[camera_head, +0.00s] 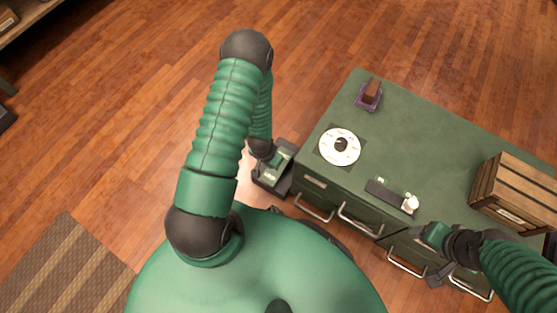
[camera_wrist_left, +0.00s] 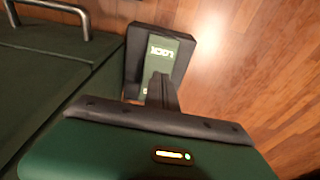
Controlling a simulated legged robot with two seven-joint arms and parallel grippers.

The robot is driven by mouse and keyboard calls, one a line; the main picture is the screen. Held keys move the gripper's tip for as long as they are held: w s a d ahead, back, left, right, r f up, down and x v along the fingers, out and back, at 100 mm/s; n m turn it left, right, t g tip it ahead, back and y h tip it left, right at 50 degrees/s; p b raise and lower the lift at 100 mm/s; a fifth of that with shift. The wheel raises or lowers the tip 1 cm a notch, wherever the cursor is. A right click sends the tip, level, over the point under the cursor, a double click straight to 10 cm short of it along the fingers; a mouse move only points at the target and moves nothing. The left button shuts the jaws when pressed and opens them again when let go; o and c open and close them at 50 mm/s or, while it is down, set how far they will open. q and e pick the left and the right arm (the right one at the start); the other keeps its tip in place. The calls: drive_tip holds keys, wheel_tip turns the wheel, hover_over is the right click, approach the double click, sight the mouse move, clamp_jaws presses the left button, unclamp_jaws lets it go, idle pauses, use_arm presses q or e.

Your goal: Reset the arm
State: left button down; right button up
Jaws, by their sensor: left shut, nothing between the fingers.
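My left arm arches in from the left of the head view and bends down beside the cabinet. Its gripper (camera_head: 280,160) is small and partly hidden there. In the left wrist view the left gripper (camera_wrist_left: 160,82) is shut and empty, its dark fingers together. Beyond it is a dark box with a green lettered panel (camera_wrist_left: 170,50). That dark box (camera_head: 268,180) stands against the cabinet's left end in the head view. My right gripper (camera_head: 437,268) is at the cabinet's front edge, lower right; its fingers are too dark and small to judge.
The green cabinet (camera_head: 410,135) has metal drawer handles along its front. On it are a white disc (camera_head: 340,146), a purple holder with a brown block (camera_head: 368,96), a dark strip with a white knob (camera_head: 392,196) and a wooden crate (camera_head: 515,190). Open floor and a striped rug (camera_head: 65,265) lie left.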

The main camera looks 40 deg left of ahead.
use_arm(q)
drive_tip(key=w+d+r, duration=0.2)
drive_tip(key=w+r, duration=0.2)
drive_tip(key=r, duration=0.7)
drive_tip(key=s+d+r+m+p, duration=0.1)
drive_tip(key=s+d+r, duration=0.3)
drive_tip(key=r, duration=0.6)
drive_tip(key=s+d+r+p, duration=0.1)
drive_tip(key=d+r, duration=0.4)
drive_tip(key=r, duration=0.5)
wheel_tip(320, 180, up, 39)
drive_tip(key=p, duration=3.8)
drive_tip(key=shift+s+f+t+p, duration=0.2)
drive_tip(key=shift+s+t+p, duration=0.05)
drive_tip(key=shift+t+p, duration=0.15)
drive_tip(key=shift+d, duration=0.1)
